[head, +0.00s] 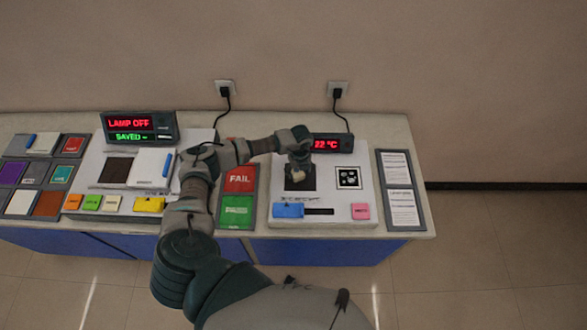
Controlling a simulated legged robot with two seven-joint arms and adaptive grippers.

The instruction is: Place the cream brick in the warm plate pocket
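The cream brick (298,176) is small and pale. It shows at the fingertips of my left gripper (299,168), over the dark square pocket (294,185) of the white warm plate device (333,212). The gripper points down and covers part of the brick and the pocket's upper edge. The fingers are too small to tell whether they are closed on the brick, and I cannot tell whether the brick touches the pocket floor. My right gripper is not in view.
A red 22 °C display (330,143) stands behind the plate. Blue (288,210) and pink (360,211) blocks are on its front. Red FAIL (240,179) and green (237,211) pads lie left of it; a document board (401,190) lies right. A lamp station (139,128) stands further left.

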